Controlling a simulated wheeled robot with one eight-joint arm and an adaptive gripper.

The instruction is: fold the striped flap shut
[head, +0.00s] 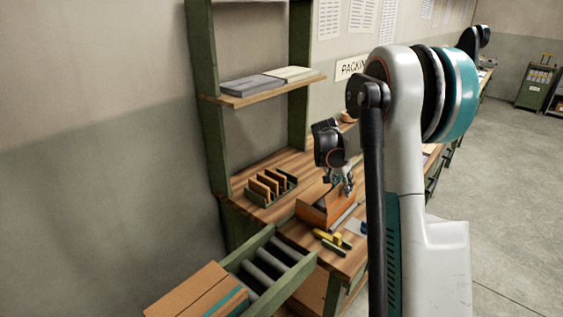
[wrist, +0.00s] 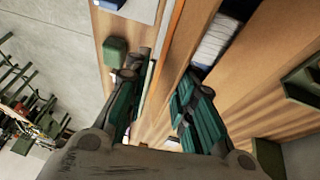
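An open brown cardboard box (head: 318,210) stands on the wooden packing bench. My gripper (head: 343,187) is over its right side, pointing down. In the wrist view my gripper (wrist: 163,112) is open, its teal-padded fingers apart. A brown cardboard panel with an orange strip (wrist: 172,40) along it runs up between the fingers. I cannot tell whether this is the striped flap, and no other stripes show clearly on the box. Whether a finger touches the panel is unclear. Pale, ribbed contents (wrist: 216,40) show inside the box to the right.
A yellow tape tool (head: 331,241) lies in front of the box. A rack with upright brown pieces (head: 270,187) stands to its left. A roller conveyor (head: 266,270) bears a closed carton (head: 195,293) at the front left. A shelf (head: 262,97) is above the bench.

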